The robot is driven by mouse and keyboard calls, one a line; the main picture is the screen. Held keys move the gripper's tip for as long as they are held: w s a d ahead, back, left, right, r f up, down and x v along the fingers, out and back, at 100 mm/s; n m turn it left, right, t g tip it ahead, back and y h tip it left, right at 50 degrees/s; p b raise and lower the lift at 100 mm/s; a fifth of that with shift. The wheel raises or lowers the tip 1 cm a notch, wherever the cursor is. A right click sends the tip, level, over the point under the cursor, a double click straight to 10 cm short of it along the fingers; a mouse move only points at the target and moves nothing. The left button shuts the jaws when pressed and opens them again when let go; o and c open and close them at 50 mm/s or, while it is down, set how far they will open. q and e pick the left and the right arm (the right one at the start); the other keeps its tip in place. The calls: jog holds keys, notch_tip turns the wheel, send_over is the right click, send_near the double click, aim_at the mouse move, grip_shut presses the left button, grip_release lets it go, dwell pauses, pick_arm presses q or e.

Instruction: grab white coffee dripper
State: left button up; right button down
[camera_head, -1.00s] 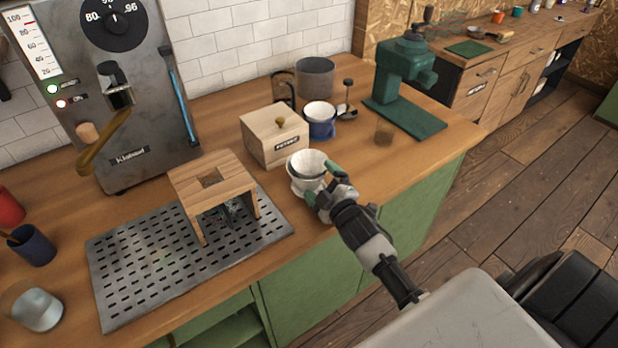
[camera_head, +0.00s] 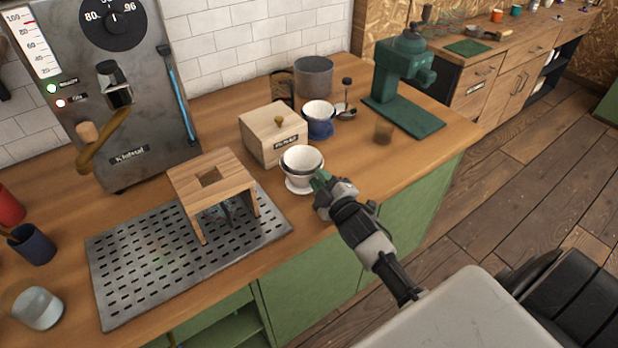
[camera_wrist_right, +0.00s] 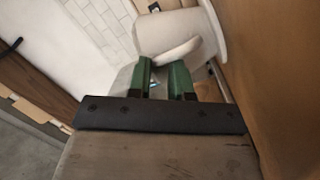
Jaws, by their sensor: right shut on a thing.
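The white coffee dripper (camera_head: 301,160) is a cone-shaped cup with a wide base flange, upright on or just above the wooden counter in front of the wooden box. My right gripper (camera_head: 322,181) reaches it from the front right and is shut on its near right side. In the right wrist view the green fingertips (camera_wrist_right: 166,78) are at the white handle of the dripper (camera_wrist_right: 165,32). I cannot tell if the dripper touches the counter. My left gripper is in neither view.
A wooden stand (camera_head: 238,176) is on a slotted metal tray (camera_head: 130,290) to the left. The wooden filter box (camera_head: 262,150) is close behind the dripper. A blue-and-white cup (camera_head: 319,128) and green grinder (camera_head: 400,85) stand farther back.

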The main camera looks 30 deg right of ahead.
jog(key=shift+f, duration=0.25)
